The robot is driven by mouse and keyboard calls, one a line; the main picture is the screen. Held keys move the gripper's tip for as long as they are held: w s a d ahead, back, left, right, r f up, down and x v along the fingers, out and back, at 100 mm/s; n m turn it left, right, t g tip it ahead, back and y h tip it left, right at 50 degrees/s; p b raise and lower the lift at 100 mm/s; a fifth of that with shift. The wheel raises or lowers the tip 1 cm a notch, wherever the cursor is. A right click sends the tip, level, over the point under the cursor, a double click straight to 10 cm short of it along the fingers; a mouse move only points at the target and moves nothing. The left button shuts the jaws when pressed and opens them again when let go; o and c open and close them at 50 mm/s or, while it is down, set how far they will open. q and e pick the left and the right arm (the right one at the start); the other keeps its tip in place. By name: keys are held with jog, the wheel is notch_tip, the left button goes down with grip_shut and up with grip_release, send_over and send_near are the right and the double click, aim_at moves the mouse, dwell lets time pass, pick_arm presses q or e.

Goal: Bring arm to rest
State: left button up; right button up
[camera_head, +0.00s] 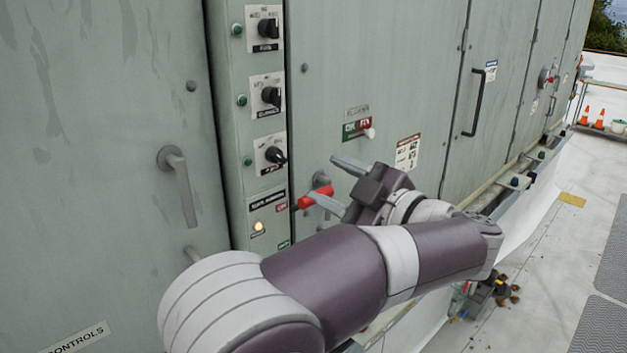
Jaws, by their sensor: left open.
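My left arm reaches across the lower middle of the view, in purple and light grey. Its gripper (338,184) is open, with its two fingers apart and pointing left toward the green-grey cabinet. The lower finger overlaps a red handle (316,197) on the cabinet front in the picture. I cannot tell whether finger and handle touch. My right gripper is out of view.
A column of rotary switches (271,97) with green lamps runs up the cabinet. A lit amber lamp (258,227) sits below. A grey lever handle (180,183) is at left, a black door handle (478,102) at right.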

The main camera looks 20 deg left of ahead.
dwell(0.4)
pick_arm(q)
jog(key=w+d+f+m+t+h, duration=0.5)
jog(key=w+d+m+t+h, duration=0.6)
jog(key=d+m+h, duration=0.1)
jog(key=s+d+f+m+g+h, duration=0.1)
jog(key=d+f+m+g+h, duration=0.2)
jog(key=d+f+m+h, duration=0.25)
jog(key=s+a+f+m+g+h, duration=0.1)
jog(key=s+a+f+m+g, duration=0.1)
jog(key=s+f+g, duration=0.45)
jog(key=s+a+f+m+g+h, duration=0.1)
jog(key=s+a+f+m, duration=0.15)
jog(key=f, duration=0.75)
jog(key=s+a+f+g+y, duration=0.1)
jog(key=s+a+f+g, duration=0.2)
jog(key=s+a, duration=0.3)
jog(key=s+a+f+g+y, duration=0.2)
jog(key=s+a+f, duration=0.3)
jog(key=s, duration=0.5)
jog(key=shift+a+g, duration=0.45)
jog(key=shift+a, duration=0.15)
